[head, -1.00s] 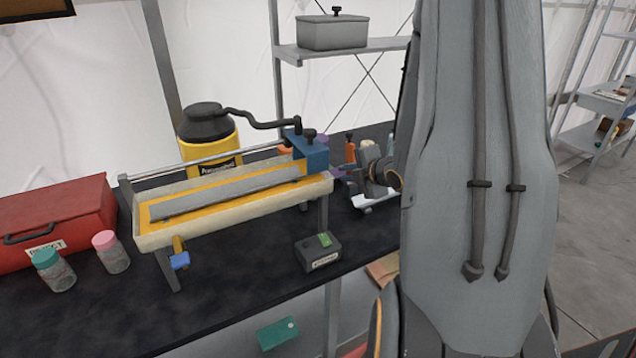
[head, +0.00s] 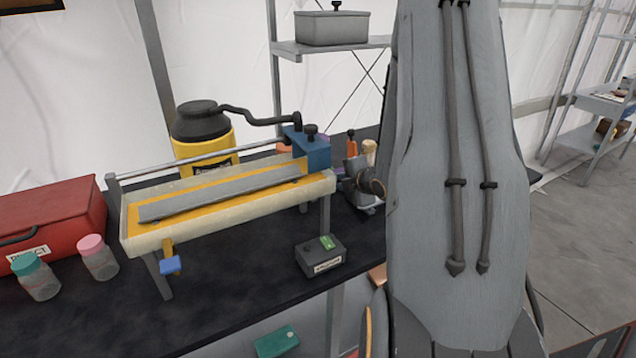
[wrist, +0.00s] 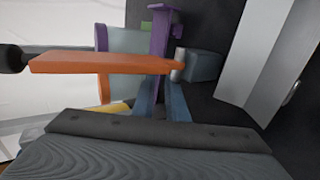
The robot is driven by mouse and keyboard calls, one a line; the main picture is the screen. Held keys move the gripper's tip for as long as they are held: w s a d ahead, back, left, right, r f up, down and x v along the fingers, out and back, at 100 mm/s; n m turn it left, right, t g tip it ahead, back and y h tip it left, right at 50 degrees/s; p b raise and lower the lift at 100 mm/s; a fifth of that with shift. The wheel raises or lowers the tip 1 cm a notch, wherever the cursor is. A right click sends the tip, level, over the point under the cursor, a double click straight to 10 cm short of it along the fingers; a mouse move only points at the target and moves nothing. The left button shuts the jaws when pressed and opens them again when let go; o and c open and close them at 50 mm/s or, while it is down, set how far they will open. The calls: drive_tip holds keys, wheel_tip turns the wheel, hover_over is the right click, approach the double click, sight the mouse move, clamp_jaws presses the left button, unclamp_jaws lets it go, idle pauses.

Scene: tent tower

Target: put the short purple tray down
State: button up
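In the wrist view a narrow purple piece (wrist: 164,27) with a flared end lies beyond an orange bar, in line with my gripper (wrist: 162,95). It may be part of the short purple tray, but its full shape is hidden. The blue-grey fingers run up behind the orange bar, so their tips and any hold on the purple piece are hidden. A pale panel with a purple edge (wrist: 101,38) is just left. My arm blocks much of the view there.
The orange bar (wrist: 105,63) crosses close to my fingers. On the black table (head: 235,285) stand a cream trough on legs (head: 230,222), a small dark box (head: 320,256), a yellow container (head: 205,150), a red case (head: 50,215) and two jars. The table front is clear.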

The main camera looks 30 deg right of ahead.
drive_tip(key=shift+p+x, duration=0.85)
drive_tip(key=shift+x, duration=1.4)
drive_tip(key=shift+s+f, duration=0.1)
drive_tip(key=shift+f, duration=0.05)
clamp_jaws()
